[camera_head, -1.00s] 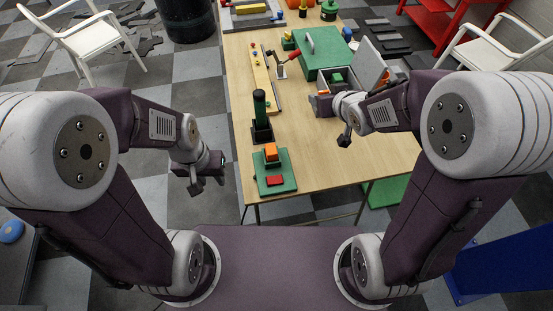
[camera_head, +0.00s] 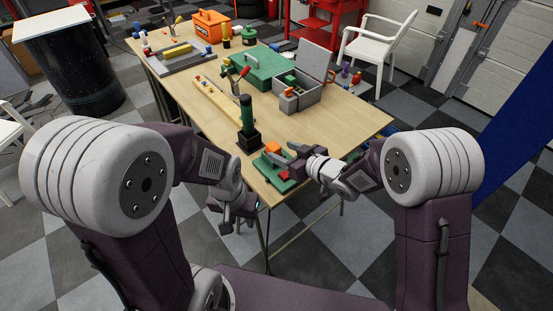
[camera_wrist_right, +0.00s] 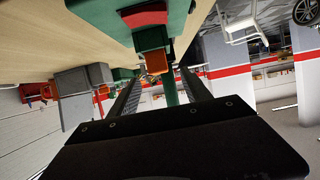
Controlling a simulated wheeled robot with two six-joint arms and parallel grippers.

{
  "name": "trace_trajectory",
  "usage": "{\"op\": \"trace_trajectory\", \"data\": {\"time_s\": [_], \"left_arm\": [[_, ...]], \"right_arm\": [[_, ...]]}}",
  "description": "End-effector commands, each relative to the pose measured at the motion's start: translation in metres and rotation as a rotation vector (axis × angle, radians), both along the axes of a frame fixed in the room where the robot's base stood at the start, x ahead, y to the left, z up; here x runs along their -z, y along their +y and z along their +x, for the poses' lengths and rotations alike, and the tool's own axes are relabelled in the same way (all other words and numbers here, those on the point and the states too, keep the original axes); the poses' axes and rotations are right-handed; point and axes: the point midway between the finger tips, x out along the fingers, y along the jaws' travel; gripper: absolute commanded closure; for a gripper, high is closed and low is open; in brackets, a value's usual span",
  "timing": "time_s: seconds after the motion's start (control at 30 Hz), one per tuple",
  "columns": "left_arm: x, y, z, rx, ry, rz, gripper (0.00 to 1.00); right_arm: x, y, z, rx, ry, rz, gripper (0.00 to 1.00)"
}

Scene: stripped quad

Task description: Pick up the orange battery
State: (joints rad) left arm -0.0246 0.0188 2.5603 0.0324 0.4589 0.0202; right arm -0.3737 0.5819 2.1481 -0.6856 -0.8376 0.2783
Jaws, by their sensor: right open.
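The orange battery (camera_head: 272,147) sits on a green block of the green base plate (camera_head: 268,173) at the table's near edge. In the right wrist view the orange battery (camera_wrist_right: 156,61) appears ahead, between the lines of my two fingers. My right gripper (camera_head: 288,161) is open beside the battery, to its right and over the plate, partly covering the plate in the head view. In the wrist view the open right gripper (camera_wrist_right: 160,76) has nothing between its fingers. My left gripper (camera_head: 240,209) hangs at the table's near left edge; its jaw opening is unclear.
A dark green cylinder (camera_head: 246,113) stands in a black holder just behind the battery. A red block (camera_wrist_right: 144,16) lies on the green plate. A grey open box (camera_head: 297,97) and a green case (camera_head: 260,66) stand farther back. Bare table lies to the right.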

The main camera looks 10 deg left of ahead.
Motion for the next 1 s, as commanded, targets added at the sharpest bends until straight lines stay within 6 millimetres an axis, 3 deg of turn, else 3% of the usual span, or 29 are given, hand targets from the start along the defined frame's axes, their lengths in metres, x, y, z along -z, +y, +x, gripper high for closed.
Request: {"op": "trace_trajectory", "data": {"time_s": [0.3,0.5,0.8,1.0], "left_arm": [[-0.004,0.000,0.000,0.000,-0.001,0.000,0.64],[-0.005,0.000,0.000,0.000,0.000,0.000,0.64],[-0.013,0.000,0.000,0.000,0.000,0.000,0.64],[-0.012,0.000,0.000,0.000,0.000,0.000,0.64]], "right_arm": [[0.012,0.025,0.018,-0.003,0.000,0.000,0.44],[0.015,0.032,0.024,-0.001,-0.001,0.000,0.44],[0.034,0.064,0.051,-0.001,0.000,0.000,0.44],[0.035,0.066,0.052,0.000,-0.001,0.000,0.44]]}}
